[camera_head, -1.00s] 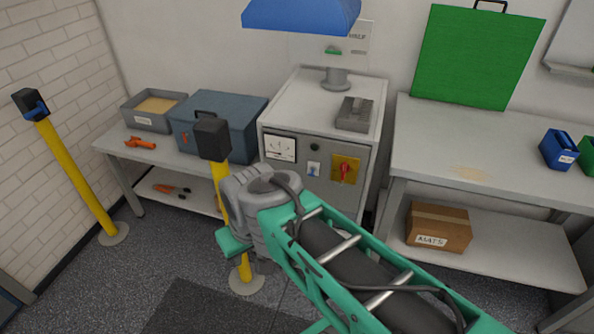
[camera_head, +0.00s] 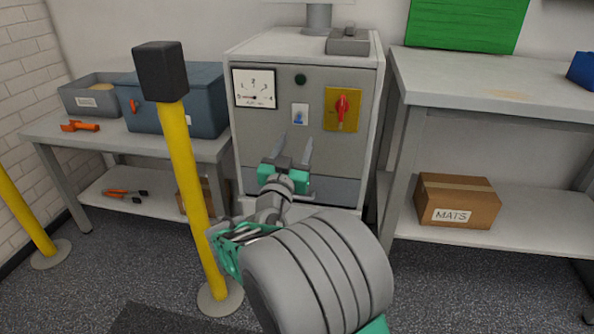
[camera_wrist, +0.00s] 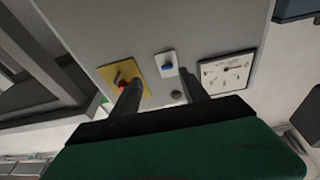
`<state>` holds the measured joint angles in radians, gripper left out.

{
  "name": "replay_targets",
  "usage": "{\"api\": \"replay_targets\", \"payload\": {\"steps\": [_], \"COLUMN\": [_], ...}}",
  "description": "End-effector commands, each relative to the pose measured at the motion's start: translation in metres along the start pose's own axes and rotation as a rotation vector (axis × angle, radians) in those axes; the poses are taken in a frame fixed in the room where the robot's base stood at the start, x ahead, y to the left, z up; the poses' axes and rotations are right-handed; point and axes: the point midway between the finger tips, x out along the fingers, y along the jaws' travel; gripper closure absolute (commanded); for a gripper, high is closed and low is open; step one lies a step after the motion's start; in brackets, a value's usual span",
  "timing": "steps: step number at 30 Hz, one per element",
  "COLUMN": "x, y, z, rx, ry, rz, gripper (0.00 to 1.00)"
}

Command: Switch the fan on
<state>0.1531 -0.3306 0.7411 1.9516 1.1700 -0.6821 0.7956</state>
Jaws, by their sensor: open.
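The grey cabinet (camera_head: 305,50) stands ahead of me. A white switch plate with a small blue lever (camera_head: 299,118) is on its front; it also shows in the wrist view (camera_wrist: 167,67). To its right is a red rotary handle (camera_head: 342,107) on a yellow plate. A dark round lamp or button (camera_head: 300,80) sits above the switch. My gripper (camera_head: 295,146) is open and empty, with its fingertips just below the white switch plate in the head view. In the wrist view its fingers (camera_wrist: 158,78) flank the switch plate, apparently short of the panel. I cannot tell the lever's position.
A dial gauge (camera_head: 254,88) is left of the switch. A yellow post (camera_head: 190,190) with a black head stands close on my arm's left. A bench with a blue box (camera_head: 205,100) is left; another bench (camera_head: 480,75) is right. A cardboard box (camera_head: 457,200) lies on its shelf.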

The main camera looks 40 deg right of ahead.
Motion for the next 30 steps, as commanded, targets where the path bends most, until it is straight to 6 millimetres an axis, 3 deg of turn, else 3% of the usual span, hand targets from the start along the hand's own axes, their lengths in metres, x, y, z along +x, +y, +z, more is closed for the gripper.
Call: {"api": "replay_targets", "payload": {"steps": [1,8,15,20,30], "x": [-0.006,-0.003,0.042,0.063,0.068], "y": [-0.001,-0.008,-0.011,-0.012,-0.014], "z": [0.023,0.013,0.002,0.000,0.001], "rx": [-0.014,-0.039,-0.037,-0.039,-0.039], "ry": [0.057,0.164,0.164,0.162,0.161], "rz": [-0.018,-0.064,-0.062,-0.063,-0.065], "gripper": [0.48,0.48,0.48,0.48,0.51]}}
